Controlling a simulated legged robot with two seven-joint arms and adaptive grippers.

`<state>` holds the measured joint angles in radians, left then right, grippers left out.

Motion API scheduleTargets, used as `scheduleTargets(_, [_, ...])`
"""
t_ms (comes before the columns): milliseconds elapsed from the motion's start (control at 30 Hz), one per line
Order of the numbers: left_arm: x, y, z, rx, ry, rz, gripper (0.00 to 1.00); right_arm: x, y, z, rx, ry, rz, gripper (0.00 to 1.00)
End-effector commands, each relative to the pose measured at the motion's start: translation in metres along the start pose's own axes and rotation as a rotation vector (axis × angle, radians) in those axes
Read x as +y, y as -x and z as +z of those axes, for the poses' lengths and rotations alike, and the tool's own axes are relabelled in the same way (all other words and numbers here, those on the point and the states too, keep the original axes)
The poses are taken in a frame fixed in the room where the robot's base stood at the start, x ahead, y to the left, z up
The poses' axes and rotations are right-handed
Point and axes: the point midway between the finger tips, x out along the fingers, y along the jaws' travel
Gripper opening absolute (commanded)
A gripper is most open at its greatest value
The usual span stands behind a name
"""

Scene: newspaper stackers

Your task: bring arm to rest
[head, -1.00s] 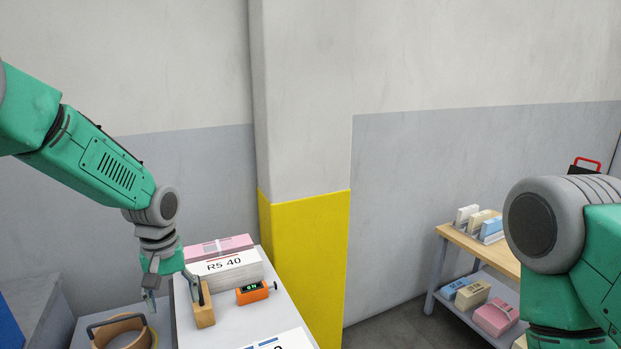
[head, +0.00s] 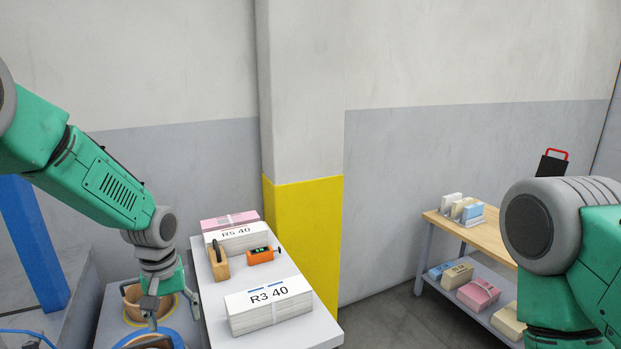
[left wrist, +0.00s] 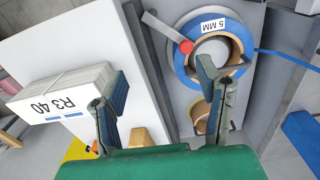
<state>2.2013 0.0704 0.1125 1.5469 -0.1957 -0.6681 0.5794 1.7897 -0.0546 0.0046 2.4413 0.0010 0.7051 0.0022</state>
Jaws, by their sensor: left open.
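My left gripper (head: 165,318) hangs low at the left in the head view, left of the light table (head: 325,335) and near the strapping rolls. Its fingertips are partly cut off or hidden there. In the left wrist view its two fingers (left wrist: 163,85) stand wide apart with nothing between them. My right arm (head: 570,260) shows at the right edge of the head view; its gripper is out of view.
The table holds a stack marked R3 40 (head: 268,309), a stack marked R5 40 (head: 237,242), a pink stack (head: 230,219), a wooden block (head: 218,270) and an orange device (head: 260,257). A blue roll labelled 5 MM (left wrist: 181,62) lies beside it. A shelf (head: 488,243) stands right.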

Motion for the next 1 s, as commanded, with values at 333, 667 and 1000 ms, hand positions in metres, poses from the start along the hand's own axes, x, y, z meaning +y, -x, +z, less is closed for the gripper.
scheduleTargets(333, [-0.013, -0.091, 0.054, -0.011, -0.094, 0.024, 0.59, 0.0, -0.02, 0.001, 0.001, 0.0, 0.0, 0.82])
scheduleTargets(667, [-0.07, -0.233, 0.188, -0.011, -0.268, 0.042, 0.59, -0.001, -0.06, 0.003, 0.0, 0.0, 0.0, 0.82])
scheduleTargets(1000, [-0.147, -0.276, 0.31, 0.046, -0.452, -0.002, 0.59, -0.001, -0.092, 0.005, 0.0, 0.0, 0.0, 0.82])
